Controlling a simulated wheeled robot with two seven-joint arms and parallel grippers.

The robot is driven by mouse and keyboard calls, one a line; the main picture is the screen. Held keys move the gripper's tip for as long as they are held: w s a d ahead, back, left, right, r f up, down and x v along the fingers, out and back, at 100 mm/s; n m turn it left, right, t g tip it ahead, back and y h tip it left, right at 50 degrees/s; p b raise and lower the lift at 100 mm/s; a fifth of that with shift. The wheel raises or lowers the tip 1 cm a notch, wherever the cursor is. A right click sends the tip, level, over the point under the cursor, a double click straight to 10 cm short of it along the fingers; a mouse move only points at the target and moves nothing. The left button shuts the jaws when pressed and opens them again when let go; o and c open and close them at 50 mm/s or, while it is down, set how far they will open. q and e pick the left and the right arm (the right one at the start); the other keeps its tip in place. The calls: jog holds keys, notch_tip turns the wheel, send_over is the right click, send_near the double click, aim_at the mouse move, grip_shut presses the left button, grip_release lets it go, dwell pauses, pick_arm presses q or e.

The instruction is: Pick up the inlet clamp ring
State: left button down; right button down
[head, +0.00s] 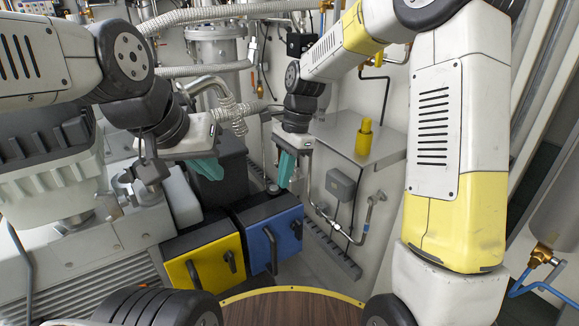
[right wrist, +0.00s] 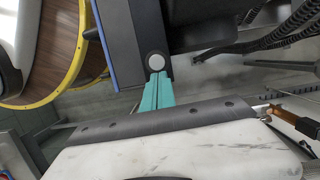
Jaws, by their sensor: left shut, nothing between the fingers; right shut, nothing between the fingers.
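A grey metal ring-shaped part (head: 124,183), which looks like the inlet clamp ring, is on the pump housing at the left of the head view. A darker metal piece beside it partly crowds it, so I cannot tell its full outline. My left gripper (head: 207,168) has teal fingers, shut and empty, to the right of the ring and apart from it. My right gripper (head: 286,169) is shut and empty, pointing down in the middle of the head view, far from the ring. Its teal fingers also show closed together in the right wrist view (right wrist: 158,92).
A yellow box (head: 204,264) and a blue box (head: 270,240) stand low in the middle. A grey shelf (head: 345,135) holds a yellow cylinder (head: 364,137). Pipes and corrugated hoses run along the back wall. A round wooden top (head: 290,308) is at the front.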

jog(key=shift+s+a, duration=0.75)
jog(key=shift+a, duration=0.25)
jog(key=shift+d, duration=0.1)
